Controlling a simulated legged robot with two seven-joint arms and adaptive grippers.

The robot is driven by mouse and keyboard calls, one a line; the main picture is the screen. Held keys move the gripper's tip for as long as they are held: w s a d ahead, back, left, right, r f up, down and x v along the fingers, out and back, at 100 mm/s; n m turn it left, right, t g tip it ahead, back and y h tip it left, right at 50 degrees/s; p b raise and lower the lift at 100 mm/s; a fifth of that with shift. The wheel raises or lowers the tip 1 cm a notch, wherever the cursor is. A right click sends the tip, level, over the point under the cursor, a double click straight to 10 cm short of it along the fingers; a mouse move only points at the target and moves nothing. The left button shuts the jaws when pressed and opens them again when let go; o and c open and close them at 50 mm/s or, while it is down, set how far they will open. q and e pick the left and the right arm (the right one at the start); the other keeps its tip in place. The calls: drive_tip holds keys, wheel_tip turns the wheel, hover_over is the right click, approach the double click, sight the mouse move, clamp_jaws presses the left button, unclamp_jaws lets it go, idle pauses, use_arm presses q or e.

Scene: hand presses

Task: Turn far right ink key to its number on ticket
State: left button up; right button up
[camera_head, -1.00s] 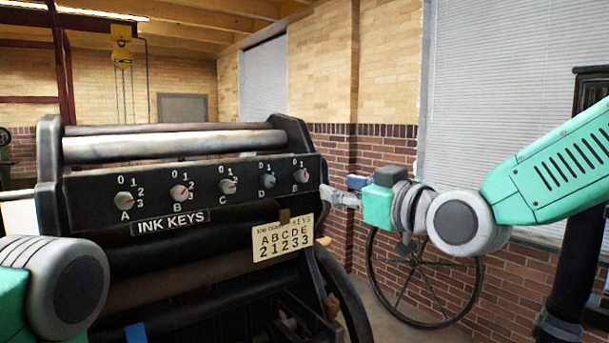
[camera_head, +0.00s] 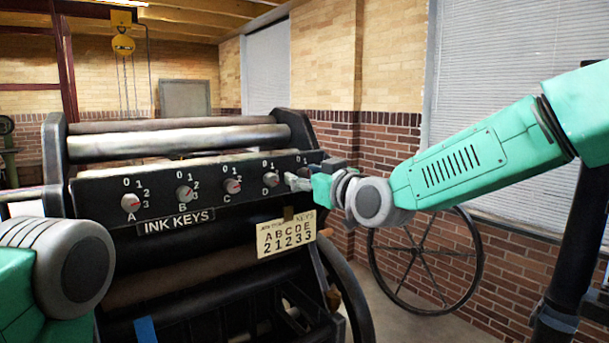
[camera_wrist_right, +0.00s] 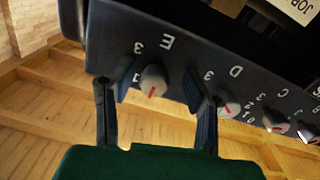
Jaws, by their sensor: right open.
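The far right ink key, a grey knob E (camera_wrist_right: 153,80) with a red pointer mark, shows in the right wrist view, where the panel appears upside down. In the head view my right gripper (camera_head: 298,181) is at the panel's right end and hides knob E. The ticket (camera_head: 286,234) reads ABCDE over 21233, so 3 under E. My left gripper is out of view.
Knob D (camera_head: 270,180) is just left of my right gripper, with knobs C (camera_head: 232,186), B (camera_head: 184,193) and A (camera_head: 131,202) further left on the black panel. A spoked wheel (camera_head: 424,262) stands right of the press near the brick wall.

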drive_tip(key=shift+d, duration=0.35)
clamp_jaws()
drive_tip(key=shift+a+m, duration=0.1)
drive_tip(key=shift+m, duration=0.2)
drive_tip(key=m+b, duration=0.1)
drive_tip(key=m, duration=0.3)
drive_tip(key=m+b, duration=0.1)
drive_tip(key=m, duration=0.4)
drive_tip(key=shift+m+g+b, duration=0.3)
drive_tip(key=shift+m+b, duration=0.05)
drive_tip(key=shift+m, duration=0.05)
drive_tip(key=m+b, duration=0.1)
drive_tip(key=m, duration=0.2)
drive_tip(key=shift+f+m, duration=0.1)
drive_tip(key=shift+m, duration=0.2)
drive_tip(key=m+b, duration=0.1)
drive_tip(key=m, duration=0.2)
drive_tip(key=shift+b, duration=0.35)
drive_tip(key=m+b, duration=0.2)
drive_tip(key=m, duration=0.4)
drive_tip(key=shift+f+y, duration=0.1)
drive_tip(key=shift+y, duration=0.2)
drive_tip(key=shift+m, duration=0.3)
